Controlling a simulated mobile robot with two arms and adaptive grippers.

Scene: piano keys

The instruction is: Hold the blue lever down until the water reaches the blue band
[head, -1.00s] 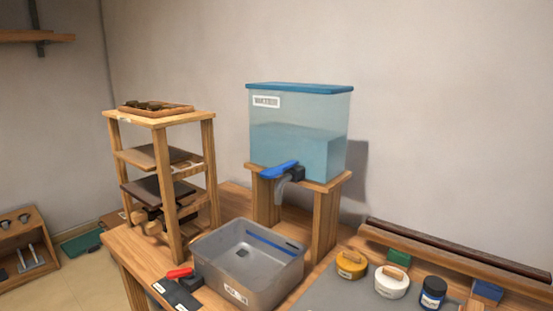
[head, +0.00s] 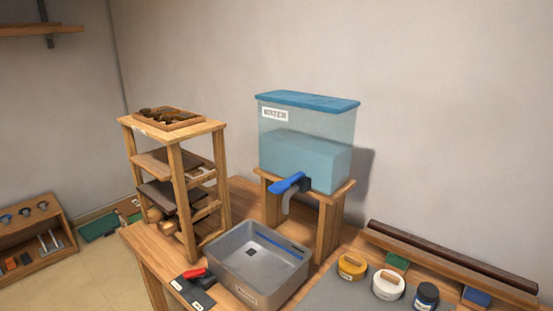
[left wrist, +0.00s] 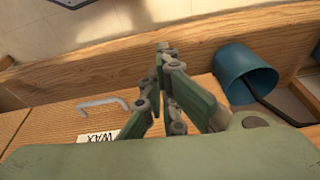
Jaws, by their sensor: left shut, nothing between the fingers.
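The blue lever (head: 287,183) sits on the tap at the front of the water tank (head: 305,145), which stands on a wooden stand. The tank is partly full of blue water under a blue lid. Below the tap, a grey basin (head: 225,268) stands on the bench, with a blue band (head: 258,237) along its inner far wall. No water is seen in the basin or falling from the spout (head: 287,203). My left gripper (left wrist: 163,50) shows only in the left wrist view, shut and empty, above wooden furniture away from the lever. My right gripper is not in view.
A wooden rack (head: 178,180) stands left of the basin. A red-handled item (head: 194,273) lies beside the basin. Several jars stand at right, including a yellow one (head: 352,266). The left wrist view shows a drawer handle (left wrist: 103,103), a WAX label (left wrist: 98,138) and a blue cup (left wrist: 245,73).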

